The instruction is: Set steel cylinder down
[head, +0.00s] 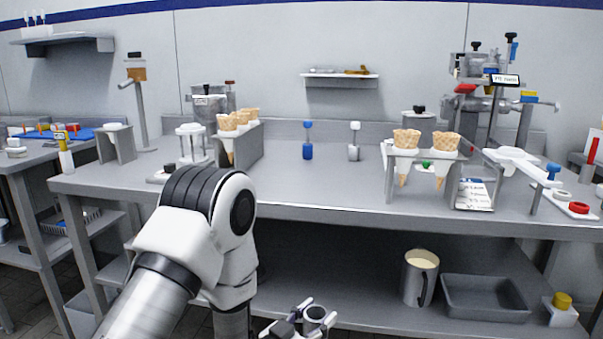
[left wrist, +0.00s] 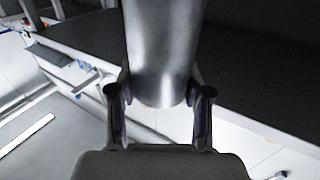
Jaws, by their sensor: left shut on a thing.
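The steel cylinder (left wrist: 162,45) is a smooth grey metal tube that fills the upper middle of the left wrist view. My left gripper (left wrist: 160,108) is shut on it, with one finger on each side near its rounded end. In the head view my left gripper (head: 297,326) is at the bottom edge, low in front of the table. The round top of the cylinder (head: 316,313) shows there between the fingers; the rest of it is cut off by the frame. My right gripper is not in view.
The grey table (head: 300,195) has a lower shelf with a steel jug (head: 420,278) and a grey tray (head: 484,297). Waffle cones stand in a left holder (head: 240,147) and a right holder (head: 424,156). The tabletop's middle front is clear.

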